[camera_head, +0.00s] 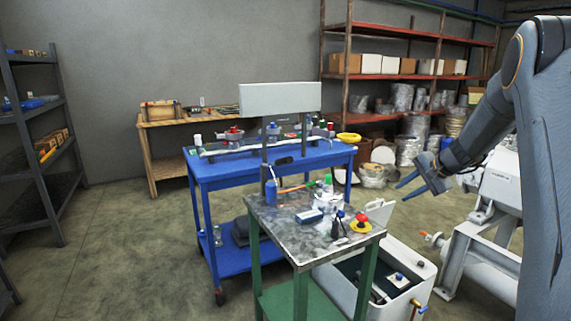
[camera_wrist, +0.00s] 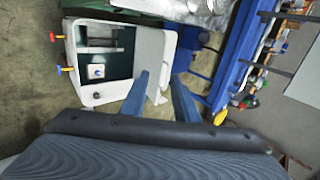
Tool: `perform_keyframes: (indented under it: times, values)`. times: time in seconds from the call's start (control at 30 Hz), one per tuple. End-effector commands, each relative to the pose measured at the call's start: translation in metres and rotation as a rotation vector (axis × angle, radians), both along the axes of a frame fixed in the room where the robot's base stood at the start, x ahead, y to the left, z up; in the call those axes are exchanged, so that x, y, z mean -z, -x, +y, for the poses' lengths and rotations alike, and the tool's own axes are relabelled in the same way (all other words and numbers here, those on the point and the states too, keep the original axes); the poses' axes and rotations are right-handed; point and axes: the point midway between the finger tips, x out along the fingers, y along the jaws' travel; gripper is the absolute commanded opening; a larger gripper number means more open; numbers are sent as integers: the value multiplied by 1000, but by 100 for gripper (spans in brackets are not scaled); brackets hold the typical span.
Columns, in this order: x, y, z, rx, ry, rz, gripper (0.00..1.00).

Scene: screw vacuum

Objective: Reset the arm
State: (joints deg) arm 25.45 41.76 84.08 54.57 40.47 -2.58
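My gripper (camera_head: 411,184) is at the right of the head view, in the air above and right of the white vacuum box. Its two blue fingers stand apart, with nothing visible between them. In the wrist view the same open fingers (camera_wrist: 162,95) point toward the white vacuum box (camera_wrist: 95,95). In the head view the white vacuum box (camera_head: 427,268) stands on the floor behind the metal-topped table, with its lid raised. Its dark inside holds a small white block with a blue knob (camera_head: 398,279).
A metal-topped table (camera_head: 283,222) with bottles and tools stands in front. A blue cart (camera_head: 222,172) is behind it. White machinery (camera_head: 482,245) stands close at the right, beneath my arm. Shelves line the left and back walls. The floor at left is clear.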

Motion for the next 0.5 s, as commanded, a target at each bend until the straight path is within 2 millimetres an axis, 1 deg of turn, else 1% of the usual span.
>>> perform_keyframes:
  times: [0.03,0.27,0.37,0.5]
  values:
    - [-1,5,7,-15,9,9,28]
    - [1,33,29,-72,54,55,28]
    - [1,49,47,-113,80,80,28]
    - [3,79,77,-189,128,123,28]
